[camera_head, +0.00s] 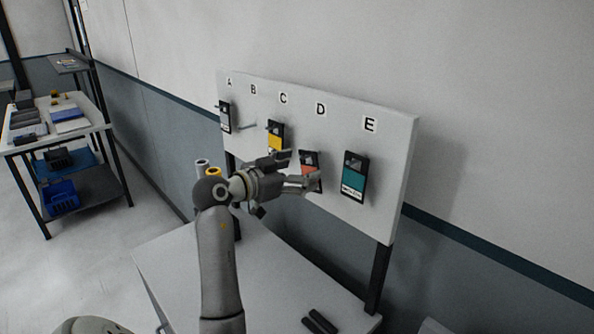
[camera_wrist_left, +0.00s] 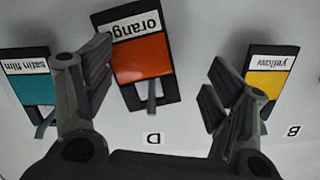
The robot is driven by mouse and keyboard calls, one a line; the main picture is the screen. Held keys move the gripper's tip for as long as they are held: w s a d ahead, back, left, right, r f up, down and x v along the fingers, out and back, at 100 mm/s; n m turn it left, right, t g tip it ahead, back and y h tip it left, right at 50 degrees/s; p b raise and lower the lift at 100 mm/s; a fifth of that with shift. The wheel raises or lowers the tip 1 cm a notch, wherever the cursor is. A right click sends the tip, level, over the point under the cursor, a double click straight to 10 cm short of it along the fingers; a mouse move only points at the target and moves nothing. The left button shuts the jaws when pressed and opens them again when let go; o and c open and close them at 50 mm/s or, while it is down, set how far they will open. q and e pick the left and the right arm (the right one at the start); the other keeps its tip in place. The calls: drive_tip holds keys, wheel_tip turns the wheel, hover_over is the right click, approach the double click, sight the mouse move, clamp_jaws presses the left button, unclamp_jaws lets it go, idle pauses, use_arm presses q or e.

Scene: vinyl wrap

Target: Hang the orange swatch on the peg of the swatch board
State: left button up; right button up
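The orange swatch (camera_head: 309,158) is at the letter D on the white swatch board (camera_head: 395,160). In the left wrist view, which is upside down, the orange swatch (camera_wrist_left: 143,60) shows its label, and a grey peg (camera_wrist_left: 152,97) sticks out at its top end. It appears to hang on that peg. My left gripper (camera_head: 294,170) is in front of the board, partly covering the swatch. In the wrist view my left gripper (camera_wrist_left: 160,95) has its fingers wide apart, with the orange swatch showing between them; nothing is gripped. My right gripper is not in view.
A yellow swatch (camera_head: 275,133) and a teal swatch (camera_head: 354,176) flank the orange one; a dark swatch (camera_head: 224,118) hangs under A. The peg under B (camera_head: 247,126) is bare. Rolls (camera_head: 202,164) stand behind my arm. Two dark bars (camera_head: 319,322) lie on the table (camera_head: 180,255).

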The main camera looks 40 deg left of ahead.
use_arm(q)
drive_tip(key=s+r, duration=0.1)
drive_tip(key=s, duration=1.1)
drive_tip(key=shift+a+r, duration=0.35)
drive_tip(key=shift+r, duration=0.05)
